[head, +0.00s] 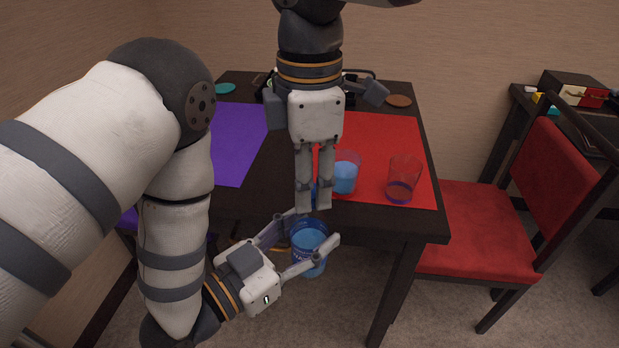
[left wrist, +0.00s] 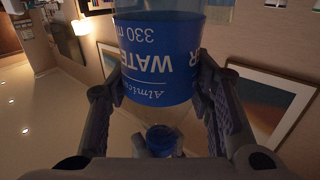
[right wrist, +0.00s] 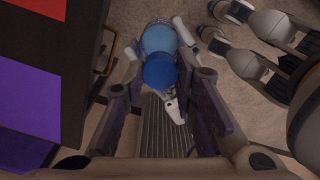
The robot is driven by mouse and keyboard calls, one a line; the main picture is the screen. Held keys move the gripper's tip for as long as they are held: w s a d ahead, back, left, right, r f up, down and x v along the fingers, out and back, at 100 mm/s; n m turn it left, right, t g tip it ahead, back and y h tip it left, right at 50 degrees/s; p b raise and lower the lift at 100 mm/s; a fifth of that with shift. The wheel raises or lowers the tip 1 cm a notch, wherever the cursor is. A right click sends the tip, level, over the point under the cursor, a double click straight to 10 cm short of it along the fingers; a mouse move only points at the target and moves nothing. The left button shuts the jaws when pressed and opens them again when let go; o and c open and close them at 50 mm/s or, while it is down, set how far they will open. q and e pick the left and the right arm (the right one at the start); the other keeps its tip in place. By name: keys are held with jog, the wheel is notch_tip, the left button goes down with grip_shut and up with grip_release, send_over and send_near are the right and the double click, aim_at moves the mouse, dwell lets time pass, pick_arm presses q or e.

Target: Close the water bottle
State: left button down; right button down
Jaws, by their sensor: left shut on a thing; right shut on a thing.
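A clear water bottle with a blue label (head: 309,250) is held beside the front edge of the table. My left gripper (head: 318,227) is shut around its body; the label shows upside down in the left wrist view (left wrist: 160,60). My right gripper (head: 314,207) points straight down from above, directly over the bottle. It is shut on the blue cap (right wrist: 160,71), which shows between its fingers in the right wrist view, overlapping the bottle (right wrist: 158,37). The cap also shows near the bottle's neck in the left wrist view (left wrist: 161,138). I cannot tell whether cap and neck touch.
The dark table (head: 268,186) carries a purple mat (head: 235,145) and a red mat (head: 385,140). A glass with blue liquid (head: 345,175) and another glass (head: 402,182) stand on the red mat, close to my right gripper. A red chair (head: 470,230) stands at the right.

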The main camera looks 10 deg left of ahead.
jog(key=m, duration=1.1)
jog(key=shift+m, duration=0.3)
jog(key=c, duration=1.3)
grip_release()
jog(key=shift+o, duration=0.3)
notch_tip(320, 180, up, 12)
